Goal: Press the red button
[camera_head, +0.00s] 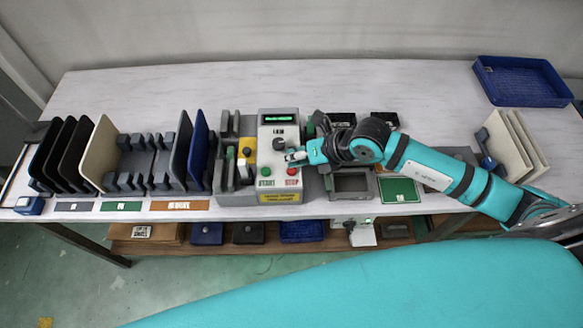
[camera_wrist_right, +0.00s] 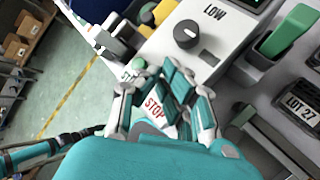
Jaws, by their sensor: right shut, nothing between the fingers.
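The red button (camera_head: 292,171) is on the sloped front of a grey control box (camera_head: 278,130), just above a STOP label (camera_head: 292,183). A green button (camera_head: 265,171) with a START label is to its left. My right gripper (camera_head: 290,155) is shut and empty, just above and behind the red button in the head view; I cannot tell whether it touches the box. In the right wrist view, the gripper (camera_wrist_right: 153,72) is over the panel, with the STOP label (camera_wrist_right: 155,108) showing between its fingers. The red button is hidden there. My left gripper is not in view.
Racks of upright panels (camera_head: 150,160) stand left. A grey frame (camera_head: 352,185) is right. A blue crate (camera_head: 521,80) is at the back right. The table's rear is clear.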

